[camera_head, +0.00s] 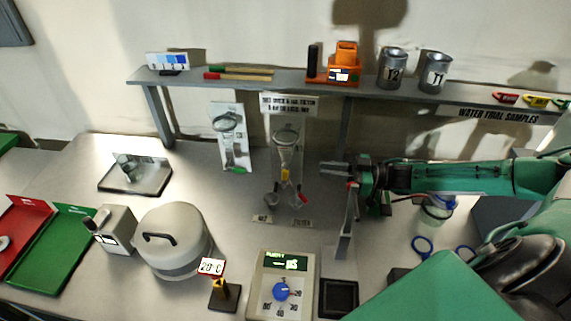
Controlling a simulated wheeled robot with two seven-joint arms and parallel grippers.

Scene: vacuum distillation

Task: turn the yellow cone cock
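The yellow cone cock (285,174) is a small yellow piece on the stem below a glass funnel (286,141), upright under a sign at the shelf. Small glass vessels with a red part (303,198) stand just below it. My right gripper (331,168) comes in from the right and points left toward the cock. A visible gap separates them, and it does not touch the cock. Its finger spacing is unclear at this size. My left gripper is not in view.
A grey shelf (280,82) spans the back, with tins and an orange device (343,66) on it. A poster (230,135) stands left of the funnel. A large lidded pot (172,250) and a dial device (283,270) stand in front.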

